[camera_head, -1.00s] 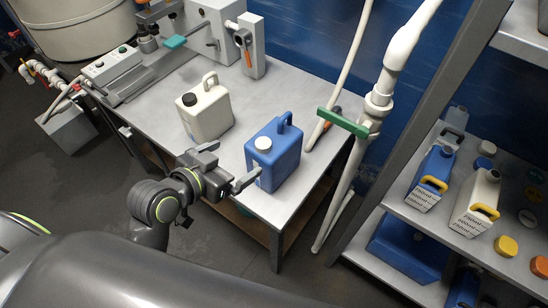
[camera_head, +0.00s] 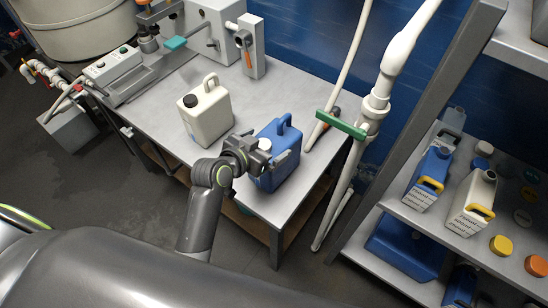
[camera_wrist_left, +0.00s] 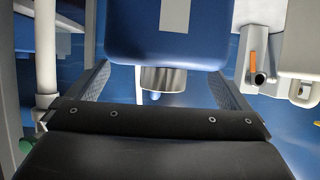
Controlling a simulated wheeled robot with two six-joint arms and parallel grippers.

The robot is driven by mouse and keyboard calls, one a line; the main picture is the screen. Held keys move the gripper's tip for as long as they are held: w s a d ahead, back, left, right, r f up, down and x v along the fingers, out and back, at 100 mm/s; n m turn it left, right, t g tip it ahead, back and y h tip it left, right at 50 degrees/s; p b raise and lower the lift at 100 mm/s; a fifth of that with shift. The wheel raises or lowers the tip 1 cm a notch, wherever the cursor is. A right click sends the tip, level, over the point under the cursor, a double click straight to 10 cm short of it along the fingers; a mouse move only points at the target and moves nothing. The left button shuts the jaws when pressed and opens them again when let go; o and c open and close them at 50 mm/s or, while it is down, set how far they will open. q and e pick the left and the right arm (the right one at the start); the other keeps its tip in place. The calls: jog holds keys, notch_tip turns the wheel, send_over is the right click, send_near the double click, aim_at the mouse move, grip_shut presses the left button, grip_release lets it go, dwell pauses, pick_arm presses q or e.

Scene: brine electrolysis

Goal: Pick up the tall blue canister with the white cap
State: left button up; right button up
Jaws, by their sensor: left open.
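The tall blue canister (camera_head: 282,168) with the white cap (camera_head: 265,145) stands upright near the front right corner of the metal table. My left gripper (camera_head: 267,157) is open at its upper part and hides some of its front and cap. In the left wrist view the blue canister (camera_wrist_left: 165,35) fills the top middle, appearing upside down. Its cap (camera_wrist_left: 163,80) points toward my palm, between the two spread fingers of the left gripper (camera_wrist_left: 161,72). Whether a finger touches the canister cannot be told. My right gripper is not in view.
A cream canister (camera_head: 204,118) with a dark cap stands left of the blue one on the metal table (camera_head: 165,118). A white pipe with a green handle (camera_head: 341,124) rises close on the right. A shelf (camera_head: 400,208) at the right holds smaller blue and cream canisters and loose caps.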

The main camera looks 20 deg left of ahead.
aim_at(283, 136)
pick_arm(q)
jog(key=shift+x, duration=1.5)
jog(key=c, duration=1.6)
jog(key=shift+r, duration=0.15)
jog(key=shift+c, duration=0.8)
jog(key=shift+r, duration=0.1)
